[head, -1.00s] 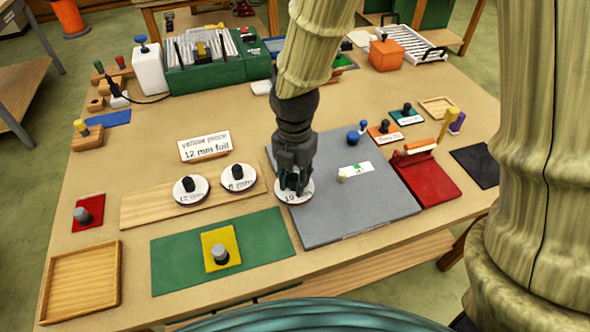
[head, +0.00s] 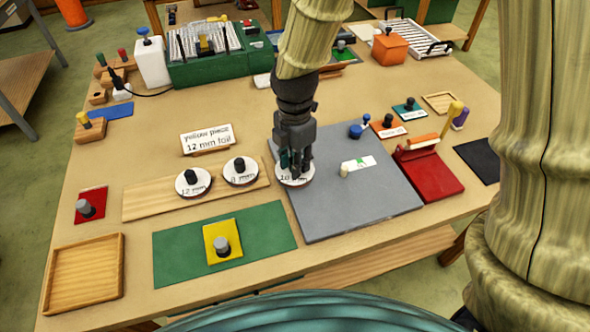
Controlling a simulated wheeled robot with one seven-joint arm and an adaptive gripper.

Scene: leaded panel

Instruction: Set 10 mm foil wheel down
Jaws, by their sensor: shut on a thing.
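My gripper (head: 296,168) is shut on the black knob of the 10 mm foil wheel, a white-topped disc (head: 283,181) with its label partly hidden by the fingers. The wheel lies flat in the view over the left edge of the grey board (head: 350,207), just right of the wooden strip (head: 150,205). I cannot tell whether it touches anything below. The 12 mm wheel (head: 203,187) and the 8 mm wheel (head: 250,176) rest on the strip, knobs up. The right end of the strip shows bare wood.
A sign (head: 206,138) reading "yellow piece 12 mm foil" stands behind the strip. A yellow piece (head: 212,231) with a grey knob lies on a green mat (head: 272,236) in front. A red tool (head: 432,178) and a small white tag (head: 362,162) are to the right.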

